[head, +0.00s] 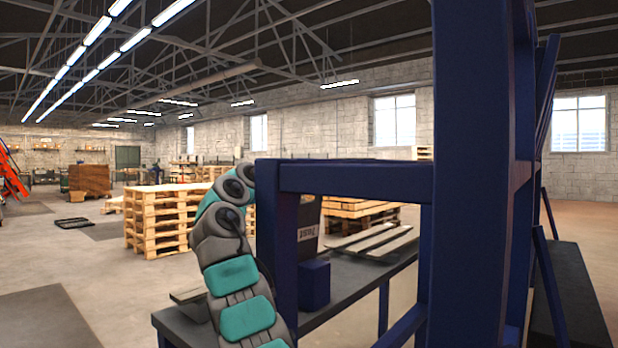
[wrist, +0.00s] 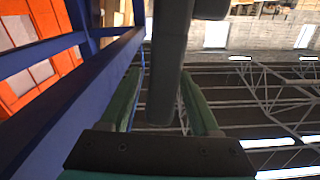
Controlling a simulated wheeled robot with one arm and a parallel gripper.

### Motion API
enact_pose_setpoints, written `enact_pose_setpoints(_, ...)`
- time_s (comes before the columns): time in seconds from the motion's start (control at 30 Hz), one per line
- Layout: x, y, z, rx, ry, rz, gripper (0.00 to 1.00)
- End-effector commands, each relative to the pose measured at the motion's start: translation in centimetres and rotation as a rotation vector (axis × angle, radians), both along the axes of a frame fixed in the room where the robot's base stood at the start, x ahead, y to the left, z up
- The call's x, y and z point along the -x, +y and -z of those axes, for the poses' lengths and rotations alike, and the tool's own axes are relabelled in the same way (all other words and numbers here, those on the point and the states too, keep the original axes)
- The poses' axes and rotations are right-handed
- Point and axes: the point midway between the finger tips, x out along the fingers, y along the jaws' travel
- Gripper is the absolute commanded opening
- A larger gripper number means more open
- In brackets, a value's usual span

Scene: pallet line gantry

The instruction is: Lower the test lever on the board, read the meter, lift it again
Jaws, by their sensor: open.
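In the wrist view my gripper (wrist: 161,74) is open, with one green finger on each side of a dark grey bar (wrist: 168,60). The bar looks like the test lever, but I cannot be sure. I cannot tell whether the fingers touch it. In the head view a dark board (head: 308,213) with a small pale label stands behind the blue frame, partly hidden by a post. My arm reaches up beside that post, and my gripper is hidden there. I cannot make out the meter in either view.
A blue steel frame (head: 352,178) with a thick post (head: 468,170) stands close in front. A dark bench (head: 355,278) behind it carries planks (head: 375,240) and a blue block (head: 314,284). Pallet stacks (head: 160,222) stand farther back. Open floor (head: 110,275) lies to the left.

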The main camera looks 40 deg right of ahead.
Motion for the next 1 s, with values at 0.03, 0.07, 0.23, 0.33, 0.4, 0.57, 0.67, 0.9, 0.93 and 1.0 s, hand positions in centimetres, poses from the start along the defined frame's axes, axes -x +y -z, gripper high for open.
enact_pose_setpoints(0.03, -0.01, -0.37, -0.07, -0.001, 0.001, 0.001, 0.62)
enact_pose_setpoints(0.07, -0.03, -0.48, -0.04, -0.001, 0.0, 0.001, 0.62)
enact_pose_setpoints(0.23, -0.06, -0.54, 0.03, 0.0, 0.0, -0.001, 0.62)
enact_pose_setpoints(0.33, -0.07, -0.52, 0.02, 0.0, 0.0, -0.001, 0.58)
enact_pose_setpoints(0.4, -0.07, -0.51, 0.02, 0.001, 0.0, -0.001, 0.5)
enact_pose_setpoints(0.57, -0.08, -0.48, 0.01, 0.001, 0.0, -0.001, 0.32)
enact_pose_setpoints(0.67, -0.08, -0.48, 0.01, 0.001, 0.0, -0.001, 0.21)
enact_pose_setpoints(0.9, -0.08, -0.48, 0.01, 0.001, 0.0, -0.001, 0.0)
enact_pose_setpoints(0.93, -0.08, -0.48, 0.01, 0.001, 0.0, -0.001, 0.0)
enact_pose_setpoints(1.0, -0.09, -0.47, 0.0, 0.001, 0.0, -0.001, 0.0)
